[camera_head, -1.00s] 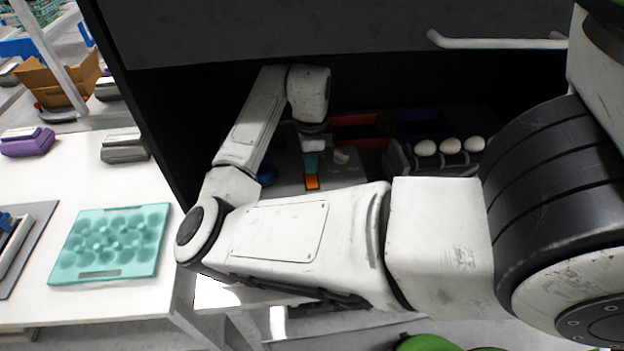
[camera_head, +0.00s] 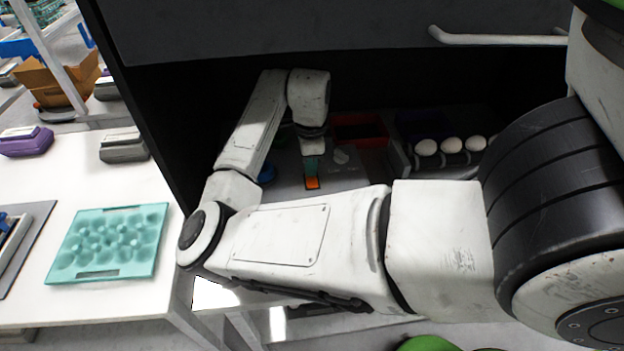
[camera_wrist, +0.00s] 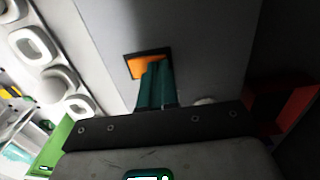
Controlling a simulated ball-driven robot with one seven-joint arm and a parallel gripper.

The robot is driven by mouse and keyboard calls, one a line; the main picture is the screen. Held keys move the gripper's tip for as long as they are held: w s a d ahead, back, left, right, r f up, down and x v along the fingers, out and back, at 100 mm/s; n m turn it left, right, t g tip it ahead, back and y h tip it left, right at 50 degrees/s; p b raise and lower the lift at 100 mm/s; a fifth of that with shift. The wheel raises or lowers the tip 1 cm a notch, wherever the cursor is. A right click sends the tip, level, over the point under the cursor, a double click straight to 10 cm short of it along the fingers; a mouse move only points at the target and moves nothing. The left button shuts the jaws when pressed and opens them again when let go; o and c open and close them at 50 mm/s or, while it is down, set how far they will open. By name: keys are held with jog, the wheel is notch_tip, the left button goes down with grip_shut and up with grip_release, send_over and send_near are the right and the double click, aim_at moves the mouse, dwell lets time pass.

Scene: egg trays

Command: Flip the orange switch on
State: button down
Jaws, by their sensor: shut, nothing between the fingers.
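The orange switch (camera_head: 312,183) sits in a dark frame on a grey panel inside the dark cabinet. In the wrist view the orange switch (camera_wrist: 137,68) shows to the left of my fingertips, which cover part of it. My gripper (camera_head: 311,172) points down at the switch with its green fingers together and nothing between them. In the wrist view my gripper (camera_wrist: 158,66) has its tips over the switch's right part; they look very close to it or touching, and I cannot tell which. I cannot tell which way the switch is tipped.
A red bin (camera_head: 375,141) stands behind, with a rack of white eggs (camera_head: 451,146) at right. A turquoise egg tray (camera_head: 150,262) lies on the white table at left.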

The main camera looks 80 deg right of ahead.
jog(key=shift+f, duration=0.25)
jog(key=shift+r+p, duration=2.95)
jog(key=shift+r, duration=0.6)
